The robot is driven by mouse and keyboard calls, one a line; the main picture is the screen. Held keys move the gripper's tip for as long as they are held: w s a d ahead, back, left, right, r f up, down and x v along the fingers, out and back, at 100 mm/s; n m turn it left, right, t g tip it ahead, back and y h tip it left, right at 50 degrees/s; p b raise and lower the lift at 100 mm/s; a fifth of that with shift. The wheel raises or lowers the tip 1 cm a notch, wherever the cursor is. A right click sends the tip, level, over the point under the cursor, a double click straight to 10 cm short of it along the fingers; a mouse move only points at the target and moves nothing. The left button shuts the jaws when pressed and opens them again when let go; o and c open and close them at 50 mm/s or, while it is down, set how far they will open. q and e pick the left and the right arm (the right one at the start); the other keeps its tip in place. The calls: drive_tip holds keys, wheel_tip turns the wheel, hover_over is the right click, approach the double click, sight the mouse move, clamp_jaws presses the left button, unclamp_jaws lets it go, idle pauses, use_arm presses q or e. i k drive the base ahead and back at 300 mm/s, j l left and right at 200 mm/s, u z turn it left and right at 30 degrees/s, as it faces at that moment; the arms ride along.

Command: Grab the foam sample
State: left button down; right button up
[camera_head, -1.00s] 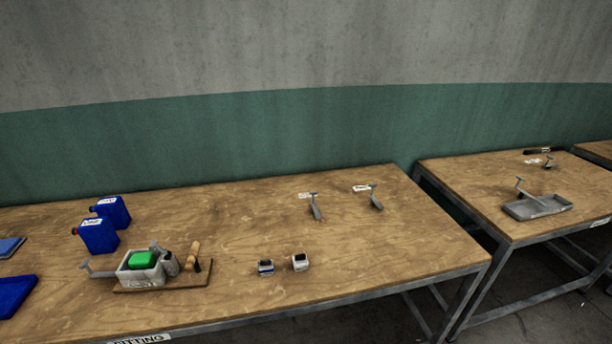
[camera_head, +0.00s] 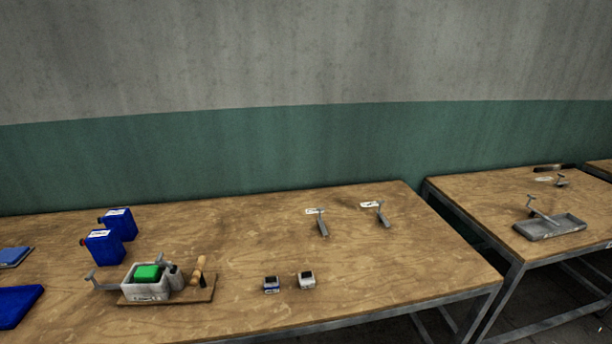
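A bright green block (camera_head: 147,272), which looks like the foam sample, sits in a grey box-shaped holder (camera_head: 146,291) at the left part of the near table. The holder stands on a wooden board (camera_head: 196,293) with a grey cylinder and a wooden-handled tool beside it. A grey lever sticks out to the holder's left. Neither of my grippers is in view.
Two blue canisters (camera_head: 104,247) stand behind the holder. Blue flat items lie at the left edge. A second table holds a grey tray (camera_head: 550,228).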

sight(144, 274)
drive_tip(key=u, duration=1.3)
drive_tip(key=i+j+z, duration=0.2)
drive_tip(key=j, duration=0.65)
drive_tip(key=i+j+z, duration=0.2)
drive_tip(key=j, duration=0.65)
drive_tip(key=j+z, duration=0.2)
drive_tip(key=j, duration=0.65)
drive_tip(key=k, duration=0.05)
